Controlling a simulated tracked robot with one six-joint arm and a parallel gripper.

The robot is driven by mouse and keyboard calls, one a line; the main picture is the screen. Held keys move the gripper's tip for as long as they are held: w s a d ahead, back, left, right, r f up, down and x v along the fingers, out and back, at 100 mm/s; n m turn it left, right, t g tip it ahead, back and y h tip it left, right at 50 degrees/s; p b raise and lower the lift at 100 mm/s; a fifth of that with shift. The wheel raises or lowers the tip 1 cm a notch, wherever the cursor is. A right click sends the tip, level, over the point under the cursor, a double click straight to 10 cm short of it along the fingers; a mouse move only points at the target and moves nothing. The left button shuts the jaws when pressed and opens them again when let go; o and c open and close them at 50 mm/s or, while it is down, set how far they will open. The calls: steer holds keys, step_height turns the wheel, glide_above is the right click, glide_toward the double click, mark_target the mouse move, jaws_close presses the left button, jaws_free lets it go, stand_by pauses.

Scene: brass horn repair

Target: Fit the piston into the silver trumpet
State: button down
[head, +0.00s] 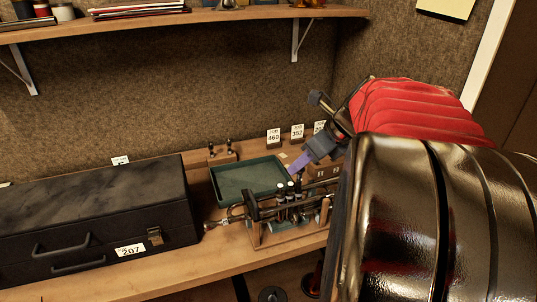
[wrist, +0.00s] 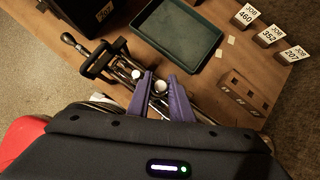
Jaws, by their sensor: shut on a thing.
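The silver trumpet (head: 285,205) lies in a dark holding frame on the bench, its valve caps upright. It also shows in the wrist view (wrist: 122,68), partly hidden behind my fingers. My gripper (head: 293,172) points down at the trumpet's valves from the back right. In the wrist view my purple fingers (wrist: 161,84) are shut on the piston (wrist: 159,87), whose pale round top shows between them. The piston's lower end is hidden, so I cannot tell whether it is inside a valve casing or above it.
A green tray (head: 215,186) sits just behind the trumpet. A black case (head: 90,215) tagged 207 fills the left. A wooden block with holes (wrist: 240,98) and several job tags (wrist: 246,15) stand at the right. A small stand with dark knobs (head: 222,155) is behind the tray.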

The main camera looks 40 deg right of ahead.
steer(key=shift+r, duration=0.65)
steer(key=shift+r, duration=0.35)
steer(key=shift+r, duration=0.3)
steer(key=shift+f, duration=2.55)
stand_by(1.5)
steer(key=c, duration=1.5)
jaws_free()
steer(key=shift+f, duration=0.1)
steer(key=shift+s, duration=0.1)
steer(key=v, duration=1.4)
